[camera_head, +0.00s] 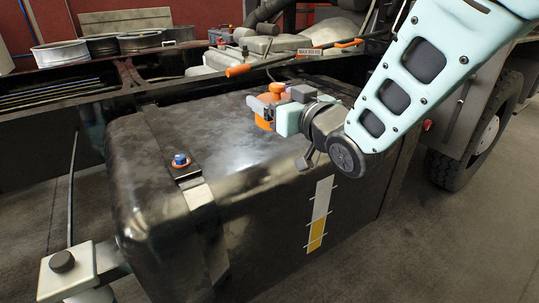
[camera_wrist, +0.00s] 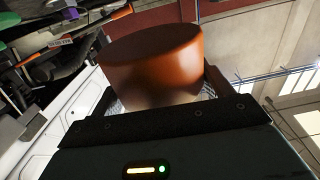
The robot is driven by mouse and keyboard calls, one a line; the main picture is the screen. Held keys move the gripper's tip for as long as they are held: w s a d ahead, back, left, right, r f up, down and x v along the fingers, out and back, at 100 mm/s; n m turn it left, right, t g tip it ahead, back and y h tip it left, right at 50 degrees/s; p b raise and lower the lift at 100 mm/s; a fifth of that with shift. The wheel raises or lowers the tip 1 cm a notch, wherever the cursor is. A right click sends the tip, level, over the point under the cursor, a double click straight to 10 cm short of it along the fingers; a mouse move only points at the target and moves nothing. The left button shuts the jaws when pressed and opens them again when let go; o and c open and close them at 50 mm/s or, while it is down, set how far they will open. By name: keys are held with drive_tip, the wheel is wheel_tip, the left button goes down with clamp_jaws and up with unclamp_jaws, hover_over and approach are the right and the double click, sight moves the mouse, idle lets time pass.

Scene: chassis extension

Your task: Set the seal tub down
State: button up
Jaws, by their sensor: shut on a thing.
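The seal tub (camera_head: 265,122) looks orange in the head view, partly hidden by my fingers. In the wrist view the tub (camera_wrist: 150,58) is a round orange-brown cylinder with a paler lower part, close in front of the camera. My gripper (camera_head: 268,103) is shut on it, above the top of the large dark tank (camera_head: 215,125). I cannot tell whether the tub touches the tank's top.
A blue-topped cap (camera_head: 180,161) stands on a strap at the tank's left. Metal rings (camera_head: 65,54) stand at the upper left. The tank's top between cap and gripper is clear. A wheel (camera_head: 482,140) is at right.

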wheel_tip(320, 180, down, 10)
drive_tip(key=shift+r+b, duration=0.2)
drive_tip(key=shift+b, duration=0.15)
idle(0.4)
drive_tip(key=shift+f, duration=0.1)
drive_tip(key=shift+f, duration=0.1)
drive_tip(key=o, duration=1.1)
